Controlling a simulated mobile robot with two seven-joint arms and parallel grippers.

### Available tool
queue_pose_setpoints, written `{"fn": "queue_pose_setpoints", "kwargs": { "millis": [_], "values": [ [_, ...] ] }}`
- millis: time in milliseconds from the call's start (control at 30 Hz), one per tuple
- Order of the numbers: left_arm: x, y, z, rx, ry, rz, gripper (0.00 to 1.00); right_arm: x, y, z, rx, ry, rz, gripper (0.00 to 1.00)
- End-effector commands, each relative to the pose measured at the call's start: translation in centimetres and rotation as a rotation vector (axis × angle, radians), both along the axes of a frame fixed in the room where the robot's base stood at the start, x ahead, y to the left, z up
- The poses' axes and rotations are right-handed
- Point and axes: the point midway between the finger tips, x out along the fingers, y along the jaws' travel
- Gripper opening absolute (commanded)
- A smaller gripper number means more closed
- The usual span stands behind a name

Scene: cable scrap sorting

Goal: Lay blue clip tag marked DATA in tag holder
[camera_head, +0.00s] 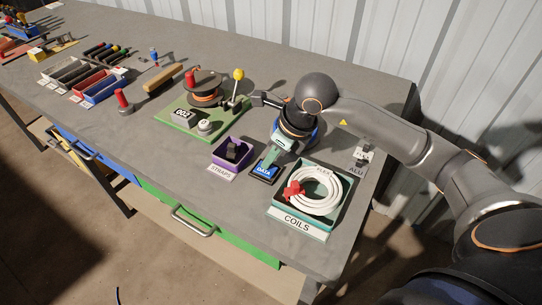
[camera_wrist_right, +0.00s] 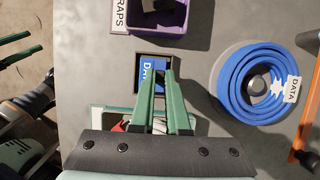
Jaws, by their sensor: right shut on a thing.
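The blue clip tag marked DATA (camera_head: 264,169) lies flat within the dark frame of the tag holder (camera_head: 252,176), between the purple bin and the coils tray. In the right wrist view the blue tag (camera_wrist_right: 147,70) sits inside the dark-rimmed holder (camera_wrist_right: 138,56), partly hidden by my fingers. My right gripper (camera_head: 270,160) points down at the holder, its green fingers (camera_wrist_right: 158,76) shut on the tag's near part. My left gripper (camera_wrist_right: 30,43) shows only at the left edge of the right wrist view, beyond the table, its green fingers apart.
A purple bin (camera_head: 217,156) with dark items stands left of the holder. A teal tray labelled COILS (camera_head: 340,205) with a white coil (camera_head: 321,204) stands close on the right. A blue coil tagged DATA (camera_wrist_right: 231,82) lies behind. A green board (camera_head: 172,118) with a reel stands farther left.

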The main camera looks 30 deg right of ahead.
Motion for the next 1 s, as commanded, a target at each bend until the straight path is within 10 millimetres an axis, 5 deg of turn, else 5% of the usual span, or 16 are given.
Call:
{"fn": "queue_pose_setpoints", "kwargs": {
  "millis": [467,500,800,1000],
  "values": [
    [0.02,0.02,-0.29,0.001,0.0,-0.001,0.65,0.01,0.0,-0.27,0.0,0.0,0.0,0.0],
    [0.03,0.01,-0.28,0.001,-0.001,-0.001,0.65,0.01,0.0,-0.27,0.0,0.0,0.0,0.15],
    [0.04,-0.02,-0.25,0.0,-0.002,-0.001,0.65,0.01,0.0,-0.28,0.0,0.0,0.0,0.48],
    [0.06,-0.06,-0.2,0.0,-0.002,-0.001,0.65,0.01,0.01,-0.29,0.0,0.0,0.0,0.48]
  ]
}}
